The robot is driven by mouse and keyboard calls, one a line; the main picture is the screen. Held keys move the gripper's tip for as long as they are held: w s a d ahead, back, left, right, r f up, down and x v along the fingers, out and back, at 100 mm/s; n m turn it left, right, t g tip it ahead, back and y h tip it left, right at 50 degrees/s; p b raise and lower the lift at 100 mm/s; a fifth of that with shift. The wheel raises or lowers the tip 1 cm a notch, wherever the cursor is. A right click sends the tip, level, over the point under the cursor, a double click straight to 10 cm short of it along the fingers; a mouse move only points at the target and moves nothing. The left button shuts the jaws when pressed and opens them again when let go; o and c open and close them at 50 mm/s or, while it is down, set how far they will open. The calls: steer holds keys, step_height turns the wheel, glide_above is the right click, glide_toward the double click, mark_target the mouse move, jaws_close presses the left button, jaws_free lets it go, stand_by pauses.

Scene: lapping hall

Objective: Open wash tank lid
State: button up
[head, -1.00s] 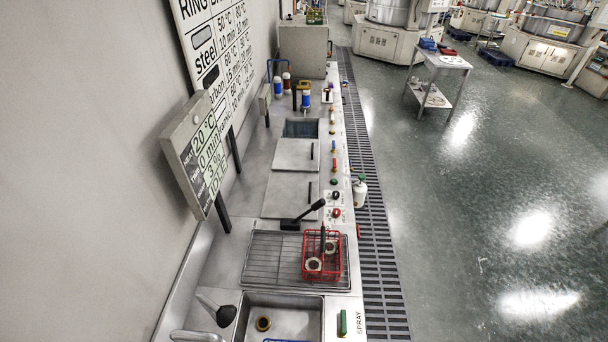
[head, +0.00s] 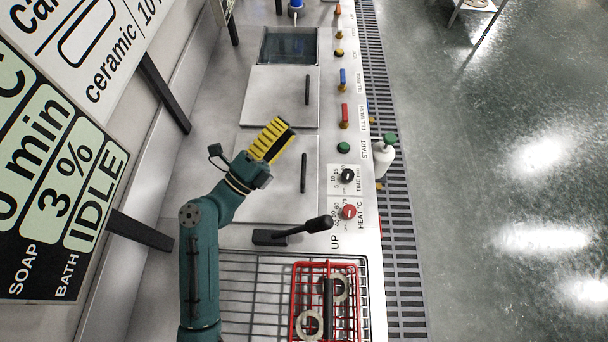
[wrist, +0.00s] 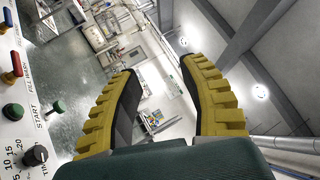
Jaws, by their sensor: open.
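Two flat metal lids with dark bar handles lie closed on the bench in the head view. The near lid (head: 256,196) has its handle (head: 304,173) on its right side; the far lid (head: 270,96) has its handle (head: 307,90) likewise. No label on either lid tells which is the wash tank. My gripper (head: 282,131) is open, with yellow ribbed fingers, above the near lid's far left part, apart from its handle. The wrist view shows nothing between the fingers (wrist: 158,70); it looks out over the hall, and no lid shows there.
A black-knobbed lever (head: 290,232) stands just before the near lid. A red wire basket (head: 295,297) with rings sits on the wire rack (head: 240,300). Valves and knobs line the right edge, with a white bottle (head: 383,158) beyond. An uncovered tank (head: 288,46) lies farther back. Signs stand left.

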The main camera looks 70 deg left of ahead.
mark_target(303, 167)
steer(key=s+d+f+g+h+b, duration=0.1)
steer(key=s+f, duration=0.2)
steer(key=f, duration=0.5)
steer(key=s+d+f+g+h+b, duration=0.1)
steer(key=s+f+g, duration=0.1)
steer(key=f, duration=0.5)
steer(key=s+d+f+g+h+b, duration=0.1)
steer(key=s+f, duration=0.3)
steer(key=f, duration=0.4)
steer(key=shift+s+f+m+g+b, duration=0.15)
steer(key=shift+f+m+g+b, duration=0.2)
steer(key=shift+g, duration=0.25)
steer(key=shift+w+a+f, duration=0.1)
steer(key=shift+w, duration=0.15)
steer(key=b+x, duration=0.1)
steer(key=x, duration=0.4)
steer(key=b+x, duration=0.1)
steer(key=x, duration=0.4)
steer(key=b+x, duration=0.1)
steer(key=x, duration=0.5)
steer(key=shift+a+r, duration=0.1)
steer(key=shift+r, duration=0.2)
steer(key=shift+c, duration=0.2)
steer(key=shift+s, duration=0.1)
jaws_close()
